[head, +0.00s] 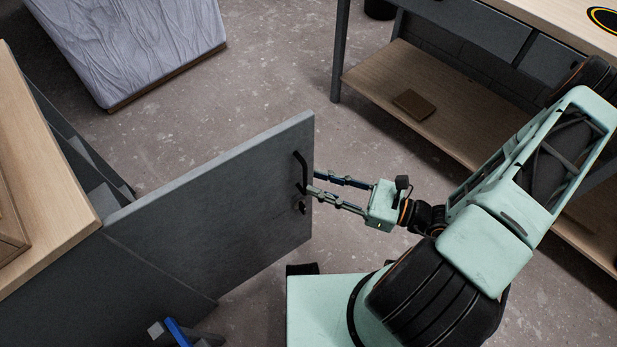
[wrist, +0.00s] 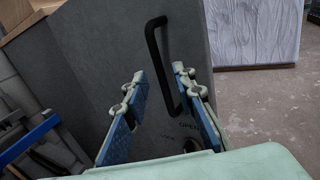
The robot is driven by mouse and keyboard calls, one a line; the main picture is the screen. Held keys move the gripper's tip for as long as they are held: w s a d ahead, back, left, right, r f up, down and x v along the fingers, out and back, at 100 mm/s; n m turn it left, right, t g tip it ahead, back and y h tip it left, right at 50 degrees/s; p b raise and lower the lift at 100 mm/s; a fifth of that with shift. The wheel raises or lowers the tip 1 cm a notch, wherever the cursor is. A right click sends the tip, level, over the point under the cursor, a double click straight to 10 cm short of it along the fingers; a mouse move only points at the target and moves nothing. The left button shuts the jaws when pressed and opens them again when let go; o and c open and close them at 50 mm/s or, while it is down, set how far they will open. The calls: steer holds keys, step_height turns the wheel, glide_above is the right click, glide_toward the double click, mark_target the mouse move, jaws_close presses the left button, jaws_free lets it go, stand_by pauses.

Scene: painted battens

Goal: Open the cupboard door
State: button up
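The grey cupboard door (head: 215,200) stands swung out from the wood-topped cupboard (head: 60,190) at the left of the head view. It also fills much of the wrist view (wrist: 90,60). A black bar handle (head: 301,170) is near the door's free edge; it shows in the wrist view (wrist: 153,45) too. My gripper (head: 315,183) is at the handle, its fingers apart. In the wrist view the handle's lower part appears between my open fingers (wrist: 159,73). I cannot tell whether a finger touches the handle or door. The cupboard's inside is mostly hidden.
A workbench (head: 440,95) with a lower wooden shelf stands at the upper right. A grey, wrinkled covered block (head: 135,45) lies at the upper left. A blue item (head: 180,333) is below the door. Concrete floor (head: 260,85) is clear beyond the door.

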steer(key=v, duration=0.8)
